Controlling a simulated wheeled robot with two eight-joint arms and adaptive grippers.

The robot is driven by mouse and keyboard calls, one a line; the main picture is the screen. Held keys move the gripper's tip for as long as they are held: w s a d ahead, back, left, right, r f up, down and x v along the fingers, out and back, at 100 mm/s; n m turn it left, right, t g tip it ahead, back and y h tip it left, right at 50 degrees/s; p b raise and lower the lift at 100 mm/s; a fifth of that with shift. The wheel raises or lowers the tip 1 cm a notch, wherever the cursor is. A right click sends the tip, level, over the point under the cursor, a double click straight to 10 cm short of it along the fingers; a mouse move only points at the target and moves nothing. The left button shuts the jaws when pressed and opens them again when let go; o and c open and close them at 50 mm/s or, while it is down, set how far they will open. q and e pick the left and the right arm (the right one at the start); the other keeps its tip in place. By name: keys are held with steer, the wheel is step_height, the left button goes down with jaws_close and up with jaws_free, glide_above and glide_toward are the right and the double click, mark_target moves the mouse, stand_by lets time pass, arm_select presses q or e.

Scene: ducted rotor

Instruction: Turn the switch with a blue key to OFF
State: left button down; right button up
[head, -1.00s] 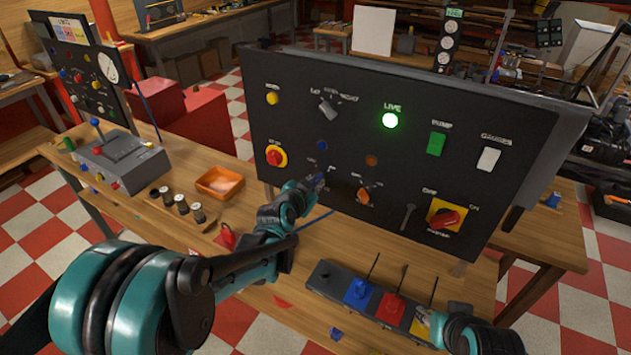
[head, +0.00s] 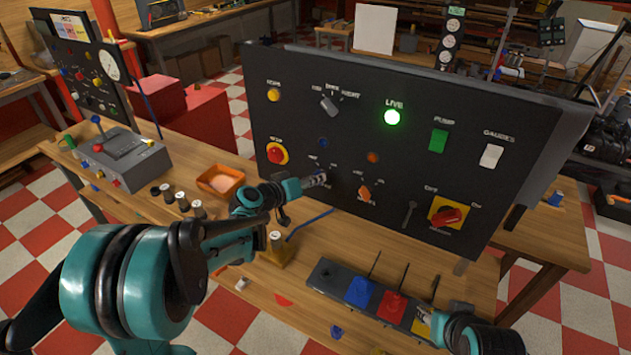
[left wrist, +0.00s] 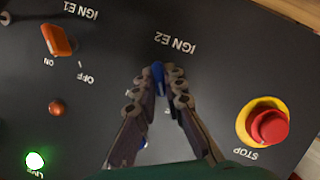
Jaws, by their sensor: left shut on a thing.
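The blue key (left wrist: 158,74) shows in the left wrist view at the IGN E2 label, on the dark upright panel (head: 300,100). My left gripper (left wrist: 158,80) has its two fingers closed on it; in the head view the gripper (head: 318,180) is at the lower left of the panel face. The fingers hide most of the key and its ON and OFF marks, so its turned position cannot be told. The blue key is not clear in the head view. My right gripper (head: 432,322) is low at the right, near the yellow block, its fingers unclear.
An orange key switch (left wrist: 58,40) labelled IGN E1 and a red STOP button (left wrist: 268,126) flank the gripper. A green LIVE lamp (head: 392,117) is lit. A red rotary switch (head: 445,216) is at lower right. A lever box (head: 360,290) lies below the panel.

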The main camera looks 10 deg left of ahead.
arm_select(q)
steer(key=shift+n+h, duration=0.5)
steer(key=shift+n, duration=0.1)
steer(key=c, duration=1.6)
jaws_free()
steer(key=v, duration=1.2)
steer(key=shift+s+d+f, duration=0.1)
